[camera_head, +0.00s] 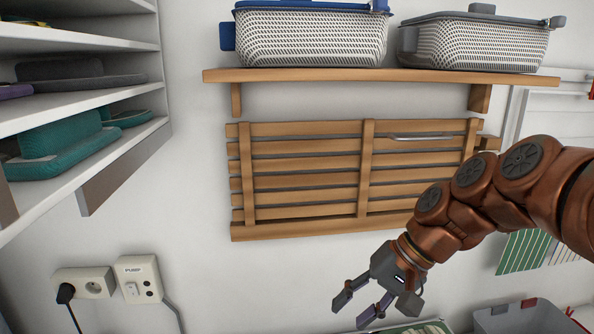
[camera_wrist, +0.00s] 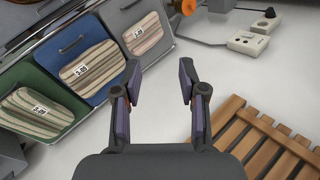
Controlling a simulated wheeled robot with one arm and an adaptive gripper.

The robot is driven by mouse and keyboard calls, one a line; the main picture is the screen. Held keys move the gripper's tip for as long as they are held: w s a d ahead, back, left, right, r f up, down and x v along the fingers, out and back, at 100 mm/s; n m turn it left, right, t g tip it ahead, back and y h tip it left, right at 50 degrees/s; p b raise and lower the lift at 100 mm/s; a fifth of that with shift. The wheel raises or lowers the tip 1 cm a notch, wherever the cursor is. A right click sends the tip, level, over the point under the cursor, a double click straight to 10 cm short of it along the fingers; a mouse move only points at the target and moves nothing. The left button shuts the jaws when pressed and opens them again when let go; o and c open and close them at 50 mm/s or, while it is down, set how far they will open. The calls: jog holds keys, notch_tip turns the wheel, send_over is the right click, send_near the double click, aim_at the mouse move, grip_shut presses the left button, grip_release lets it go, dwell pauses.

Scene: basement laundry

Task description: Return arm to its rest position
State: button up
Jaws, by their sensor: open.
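My arm reaches in from the right side of the head view, its copper links bent downward. My gripper (camera_head: 353,307) hangs at the lower middle of that view, in front of the white wall. Its two fingers are spread apart with nothing between them. In the wrist view my gripper (camera_wrist: 160,85) is also open and empty, with both purple-padded fingers visible. The gripper touches nothing that I can see.
A slatted wooden rack (camera_head: 310,175) hangs on the wall under a shelf (camera_head: 400,76) with two baskets. White shelves (camera_head: 150,140) stand at left. Sockets (camera_head: 138,280) sit lower left. A grey bin (camera_head: 520,318) is lower right. Coloured bins (camera_wrist: 85,55) show in the wrist view.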

jog(key=s+d+f+h, duration=0.2)
jog(key=s+f, duration=0.2)
jog(key=s, duration=0.3)
jog(key=s+d+f+n+g+h, duration=0.1)
jog(key=s+d+f+h, duration=0.1)
jog(key=s, duration=0.5)
jog(key=s+d+f+n+g+h, duration=0.1)
jog(key=s+d+f+h, duration=0.2)
jog(key=s+f, duration=0.3)
jog(key=shift+s+d+f, duration=0.15)
jog(key=shift+s+d, duration=0.35)
jog(key=shift+d, duration=0.25)
